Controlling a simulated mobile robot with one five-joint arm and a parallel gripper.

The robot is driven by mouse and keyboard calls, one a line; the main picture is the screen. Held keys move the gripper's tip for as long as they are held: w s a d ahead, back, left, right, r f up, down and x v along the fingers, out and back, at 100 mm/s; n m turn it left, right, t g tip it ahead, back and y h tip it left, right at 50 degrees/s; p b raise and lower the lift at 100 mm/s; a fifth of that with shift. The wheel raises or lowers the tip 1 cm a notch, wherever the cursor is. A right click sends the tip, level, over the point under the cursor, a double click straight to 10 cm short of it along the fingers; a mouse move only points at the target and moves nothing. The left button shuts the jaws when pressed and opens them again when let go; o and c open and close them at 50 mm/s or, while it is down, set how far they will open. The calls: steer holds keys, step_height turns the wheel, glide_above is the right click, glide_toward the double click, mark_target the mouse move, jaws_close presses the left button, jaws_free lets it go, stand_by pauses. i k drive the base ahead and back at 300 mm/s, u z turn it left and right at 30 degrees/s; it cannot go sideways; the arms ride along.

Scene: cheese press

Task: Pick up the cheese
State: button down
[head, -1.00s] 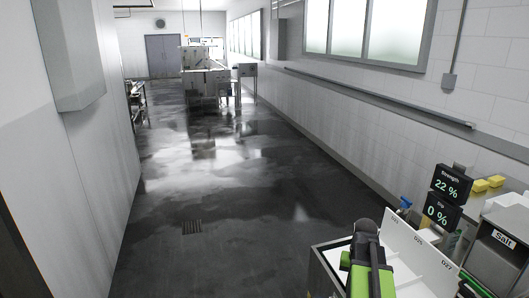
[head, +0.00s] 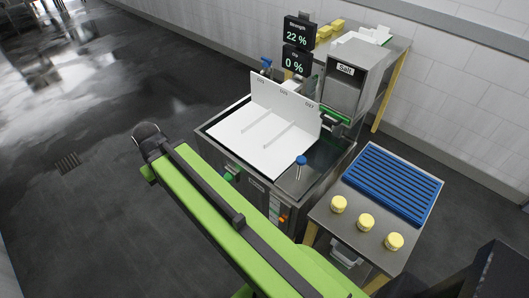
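Three small, round, pale-yellow pieces that look like cheeses stand in a diagonal row on a steel side table (head: 325,213): one at the left (head: 338,204), one in the middle (head: 365,222) and one at the right (head: 393,242). They are apart from each other, near the table's front edge. My green and black arm crosses the lower left of the head view, to the left of that table. No gripper fingers can be made out, and nothing is seen held. No wrist view is given.
A blue ribbed mat (head: 393,180) lies behind the round pieces. Left of them stands a steel basin (head: 330,160) with white divider panels (head: 283,110). Behind are a salt dispenser (head: 352,88), strength and dip displays (head: 298,62), and yellow blocks (head: 323,32). Open floor lies left.

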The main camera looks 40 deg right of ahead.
mark_target(338, 203)
steer(key=z, duration=1.2)
